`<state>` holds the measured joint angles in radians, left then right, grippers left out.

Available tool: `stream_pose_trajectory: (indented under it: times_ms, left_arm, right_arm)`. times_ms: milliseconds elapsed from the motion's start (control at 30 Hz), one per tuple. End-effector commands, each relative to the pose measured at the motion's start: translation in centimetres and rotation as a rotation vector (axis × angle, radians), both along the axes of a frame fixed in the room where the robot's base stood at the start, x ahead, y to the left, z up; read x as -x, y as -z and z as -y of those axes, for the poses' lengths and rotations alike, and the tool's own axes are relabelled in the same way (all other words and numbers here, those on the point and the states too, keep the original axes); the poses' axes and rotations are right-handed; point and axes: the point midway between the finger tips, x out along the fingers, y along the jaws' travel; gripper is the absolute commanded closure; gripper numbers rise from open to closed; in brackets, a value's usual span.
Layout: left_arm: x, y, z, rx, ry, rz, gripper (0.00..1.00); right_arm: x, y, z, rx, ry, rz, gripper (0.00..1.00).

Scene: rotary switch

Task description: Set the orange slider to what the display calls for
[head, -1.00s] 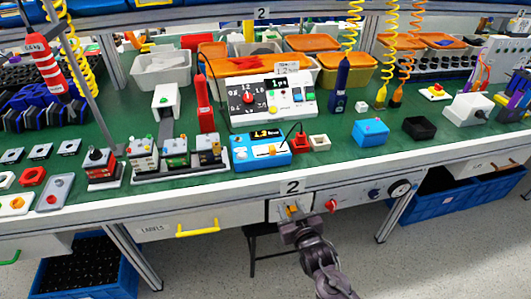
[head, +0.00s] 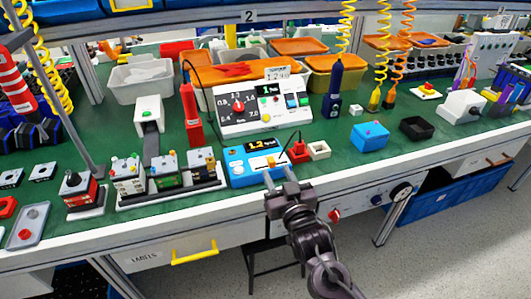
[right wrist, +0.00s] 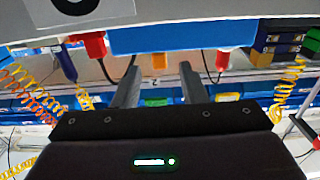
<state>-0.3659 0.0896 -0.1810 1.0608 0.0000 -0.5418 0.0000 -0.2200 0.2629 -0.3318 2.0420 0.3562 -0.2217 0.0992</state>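The blue box (head: 238,172) stands near the front edge of the green bench. Its small lit display (head: 262,146) appears to read 1.2. The orange slider (head: 271,161) is on the box's front part; in the right wrist view an orange piece (right wrist: 160,61) shows between the fingers against the blue box (right wrist: 180,38). My right gripper (head: 279,176) is open and empty, its fingertips just in front of the box by the slider. I cannot tell whether they touch it. My left gripper is out of view.
A white console (head: 222,119) with a dial and its own display stands behind the blue box. A red probe block (head: 298,152) with a black cable and a white square holder (head: 319,150) sit close on the right. Small machine models (head: 165,172) stand on the left.

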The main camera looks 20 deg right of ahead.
Motion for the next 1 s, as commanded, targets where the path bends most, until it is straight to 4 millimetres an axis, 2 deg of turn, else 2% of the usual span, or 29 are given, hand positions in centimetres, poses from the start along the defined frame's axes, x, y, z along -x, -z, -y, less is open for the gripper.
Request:
stream_pose_trajectory:
  times_ms: [167,500,667,900,1000]
  left_arm:
    - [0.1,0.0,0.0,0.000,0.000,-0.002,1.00]
    - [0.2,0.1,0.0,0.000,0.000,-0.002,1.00]
    - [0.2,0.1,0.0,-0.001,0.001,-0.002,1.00]
    - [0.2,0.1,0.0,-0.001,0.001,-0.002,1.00]
    - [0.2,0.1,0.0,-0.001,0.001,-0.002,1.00]
  right_arm:
    - [-1.8,-0.2,-0.1,0.001,0.000,0.004,0.62]
    - [-6.8,-0.1,-0.2,0.001,0.000,0.002,0.62]
    - [-7.6,0.0,-0.3,0.001,0.000,0.001,0.62]
    - [-7.7,0.0,-0.3,0.000,0.000,0.000,0.62]
    - [-7.6,0.0,-0.3,0.000,0.000,0.000,0.75]
